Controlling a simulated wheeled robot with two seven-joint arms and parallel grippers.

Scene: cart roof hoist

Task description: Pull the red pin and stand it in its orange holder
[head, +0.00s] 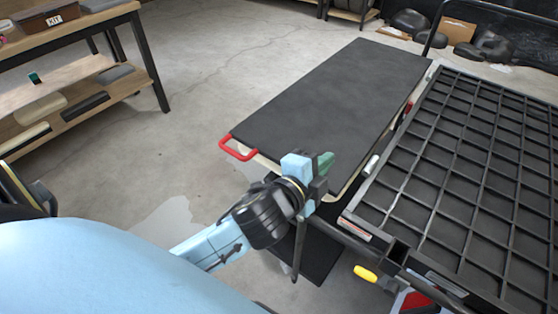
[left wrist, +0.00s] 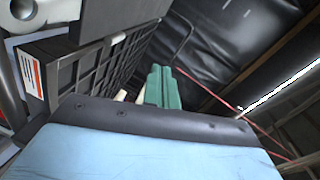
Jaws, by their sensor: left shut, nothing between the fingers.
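My left gripper (head: 325,163) has green fingers, shut and empty. In the head view it is above the near end of a dark flat panel, left of the black grid frame. Its shut green fingers also show in the left wrist view (left wrist: 163,88), with the grid frame behind and to the left. I cannot make out the red pin or the orange holder for certain in either view. My right gripper is not in view.
The dark panel (head: 325,95) has a red handle (head: 238,149) at its near left corner. The black grid frame (head: 470,160) fills the right side. A yellow grip (head: 365,273) sits below it. A wooden shelf (head: 70,80) stands at left. Floor between is clear.

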